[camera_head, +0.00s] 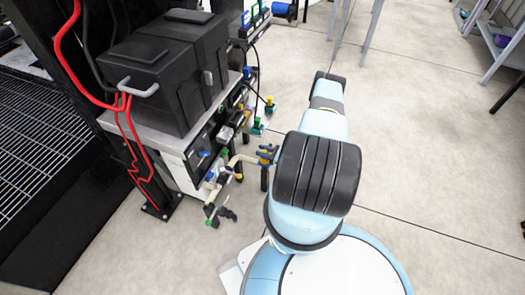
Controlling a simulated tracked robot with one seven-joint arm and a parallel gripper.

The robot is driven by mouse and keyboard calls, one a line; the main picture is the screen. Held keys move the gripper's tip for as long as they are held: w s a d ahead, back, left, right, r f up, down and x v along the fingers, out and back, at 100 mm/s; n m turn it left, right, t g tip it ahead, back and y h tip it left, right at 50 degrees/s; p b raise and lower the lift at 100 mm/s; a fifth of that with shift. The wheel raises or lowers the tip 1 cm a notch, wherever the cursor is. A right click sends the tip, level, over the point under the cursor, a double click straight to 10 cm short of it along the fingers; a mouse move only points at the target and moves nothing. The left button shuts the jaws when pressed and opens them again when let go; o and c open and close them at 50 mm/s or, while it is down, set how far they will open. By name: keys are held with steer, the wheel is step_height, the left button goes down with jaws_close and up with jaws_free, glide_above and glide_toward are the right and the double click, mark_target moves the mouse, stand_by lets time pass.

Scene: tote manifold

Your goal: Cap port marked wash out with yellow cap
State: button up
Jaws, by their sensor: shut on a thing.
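The manifold (201,164) stands at the left, its front lined with pipes and small coloured fittings. A pale pipe (243,160) sticks out toward my arm. Near its end is a blue and yellow piece (267,154), close to the left edge of my arm; I cannot tell whether it is a fitting or the yellow cap. A yellow fitting (269,102) shows farther back, above a teal one (257,126). The port marked wash out cannot be picked out, as no label is readable. My gripper is hidden behind my own arm, so its hold does not show.
A black lidded tote (160,62) sits on top of the manifold. Red hoses (68,55) run down its left side to a dark post. A dark branched fitting (217,212) juts out low at the front. The floor (430,140) to the right is clear.

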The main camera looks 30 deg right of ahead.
stand_by(0.3)
steer(key=o, duration=1.2)
steer(key=v, duration=1.3)
steer(key=shift+s+d+f, duration=0.1)
steer(key=shift+s+d, duration=0.15)
steer(key=shift+c, duration=0.4)
